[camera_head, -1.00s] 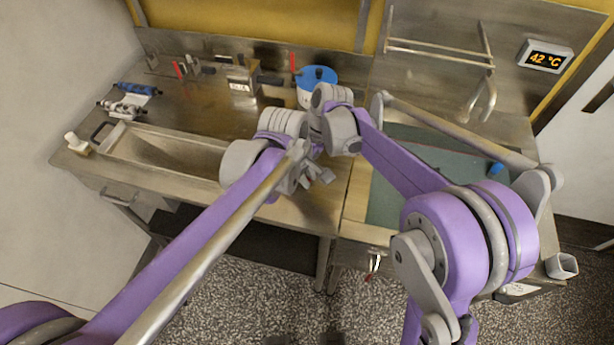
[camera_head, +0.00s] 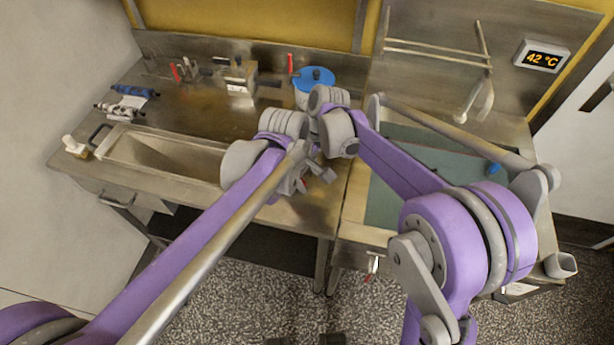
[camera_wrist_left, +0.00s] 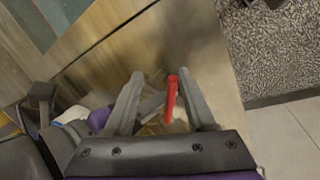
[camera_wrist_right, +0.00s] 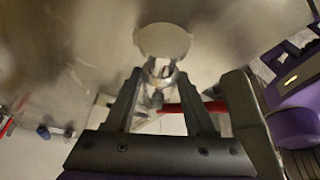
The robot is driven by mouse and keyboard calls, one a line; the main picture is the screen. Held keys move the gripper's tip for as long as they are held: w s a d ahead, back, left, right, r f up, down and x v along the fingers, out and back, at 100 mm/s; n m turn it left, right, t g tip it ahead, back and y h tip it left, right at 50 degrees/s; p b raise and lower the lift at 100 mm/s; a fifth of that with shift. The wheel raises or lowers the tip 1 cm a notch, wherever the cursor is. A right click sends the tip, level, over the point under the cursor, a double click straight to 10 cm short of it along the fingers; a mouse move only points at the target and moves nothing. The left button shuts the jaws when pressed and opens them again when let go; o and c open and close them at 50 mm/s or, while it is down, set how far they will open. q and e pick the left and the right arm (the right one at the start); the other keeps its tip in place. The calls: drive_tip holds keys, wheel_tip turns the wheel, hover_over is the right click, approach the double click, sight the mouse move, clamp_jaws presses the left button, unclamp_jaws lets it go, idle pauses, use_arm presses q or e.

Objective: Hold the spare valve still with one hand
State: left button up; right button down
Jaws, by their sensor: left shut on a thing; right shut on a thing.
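A small steel valve with a red lever is held between my two grippers. In the right wrist view the spare valve (camera_wrist_right: 160,72) shows a pale round disc facing up and a red lever (camera_wrist_right: 195,107) lying across below it. My right gripper (camera_wrist_right: 160,84) is shut on the valve's metal body. In the left wrist view the red lever (camera_wrist_left: 171,98) stands between the fingers of my left gripper (camera_wrist_left: 160,76), which is shut on the valve. In the head view the grippers meet over the bench's front edge and largely hide the valve; a bit of red (camera_head: 304,186) shows.
The steel bench (camera_head: 190,115) has a sunken trough (camera_head: 160,155) at left. A steel fixture (camera_head: 240,78), a blue-lidded pot (camera_head: 315,80) and red-handled parts (camera_head: 176,72) stand at the back. A teal panel (camera_head: 385,205) lies right. The floor in front is clear.

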use_arm(q)
drive_tip(key=shift+d+r, duration=0.1)
drive_tip(key=v, duration=1.3)
drive_tip(key=shift+a+r, duration=0.3)
drive_tip(key=shift+a, duration=0.1)
idle(0.6)
idle(0.3)
drive_tip(key=v, duration=1.2)
clamp_jaws()
idle(1.5)
